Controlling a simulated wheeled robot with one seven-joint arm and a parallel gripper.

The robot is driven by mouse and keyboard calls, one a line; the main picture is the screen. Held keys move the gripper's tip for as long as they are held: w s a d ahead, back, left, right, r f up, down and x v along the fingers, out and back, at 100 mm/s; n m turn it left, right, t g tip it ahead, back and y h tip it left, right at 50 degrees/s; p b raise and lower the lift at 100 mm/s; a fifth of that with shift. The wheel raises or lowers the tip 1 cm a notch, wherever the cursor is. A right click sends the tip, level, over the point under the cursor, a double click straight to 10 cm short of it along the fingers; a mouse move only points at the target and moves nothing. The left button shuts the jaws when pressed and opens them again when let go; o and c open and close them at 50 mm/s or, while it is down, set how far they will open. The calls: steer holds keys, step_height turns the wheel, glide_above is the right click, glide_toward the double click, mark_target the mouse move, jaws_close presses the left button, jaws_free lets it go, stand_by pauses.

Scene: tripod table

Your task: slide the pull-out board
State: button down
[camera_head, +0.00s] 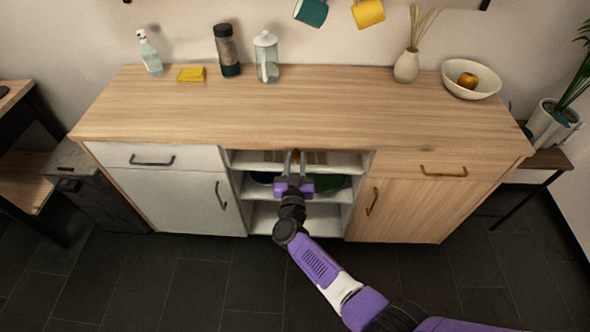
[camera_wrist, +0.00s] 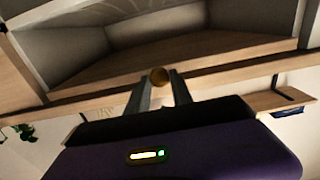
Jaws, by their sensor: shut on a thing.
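The pull-out board (camera_head: 314,157) shows as a brown strip in the upper part of the middle open section, just under the countertop. In the wrist view, its wooden front edge (camera_wrist: 235,74) seems to run across the picture. A round brass-coloured knob (camera_wrist: 160,76) sits on this edge. My gripper (camera_head: 295,156) reaches into the middle section from the front. In the wrist view, its two fingers (camera_wrist: 160,90) stand on either side of the knob, shut on it. The fingers hide part of the board in the head view.
The cabinet top (camera_head: 300,105) bears bottles, a jar, a yellow sponge (camera_head: 192,74), a vase and a bowl (camera_head: 471,80). White door (camera_head: 170,195) and wooden door (camera_head: 400,208) flank the shelves. The floor in front is clear.

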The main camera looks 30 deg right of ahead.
steer(key=shift+w+d+r, duration=0.1)
steer(key=shift+w+d, duration=0.05)
steer(key=c, duration=1.2)
jaws_free()
steer(key=shift+w, duration=0.1)
steer(key=shift+o, duration=0.2)
steer(key=p+v, duration=0.1)
steer(key=v, duration=0.6)
steer(key=shift+s, duration=0.35)
